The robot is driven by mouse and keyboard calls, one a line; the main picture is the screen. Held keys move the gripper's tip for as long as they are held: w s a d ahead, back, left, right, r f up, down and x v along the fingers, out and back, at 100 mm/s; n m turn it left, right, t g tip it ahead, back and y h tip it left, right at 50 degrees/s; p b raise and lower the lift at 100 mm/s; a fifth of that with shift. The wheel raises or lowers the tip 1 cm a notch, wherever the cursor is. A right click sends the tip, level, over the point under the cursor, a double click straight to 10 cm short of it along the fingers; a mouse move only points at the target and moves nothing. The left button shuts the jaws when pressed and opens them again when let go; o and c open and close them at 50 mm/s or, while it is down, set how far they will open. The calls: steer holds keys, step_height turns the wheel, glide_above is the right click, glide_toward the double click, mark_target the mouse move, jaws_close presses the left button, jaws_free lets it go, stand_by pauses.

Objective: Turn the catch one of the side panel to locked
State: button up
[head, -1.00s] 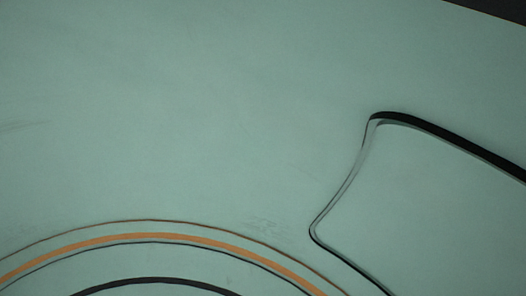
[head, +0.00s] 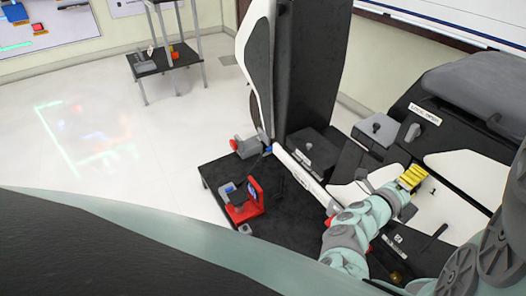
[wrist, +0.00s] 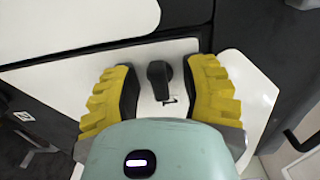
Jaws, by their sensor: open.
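Catch one is a small black lever (wrist: 158,76) on a white panel (wrist: 250,88) in the wrist view, with a "1" label just below it. The lever's long side runs nearly up and down in that picture. My gripper (wrist: 166,72) is open, with a yellow ribbed finger on each side of the lever and a visible gap on both sides. In the head view my gripper (head: 411,179) is over the white panel at the right, and it hides the lever there. I cannot tell whether the catch is locked.
A "2" label (wrist: 24,116) is at the left in the wrist view. In the head view, a red device (head: 243,207) sits on a dark platform, and a tall dark panel (head: 312,70) stands behind. Open floor (head: 120,120) lies to the left.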

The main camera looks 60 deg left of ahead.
steer(key=shift+o, duration=0.2)
jaws_close()
steer(key=shift+s, duration=0.1)
stand_by(0.4)
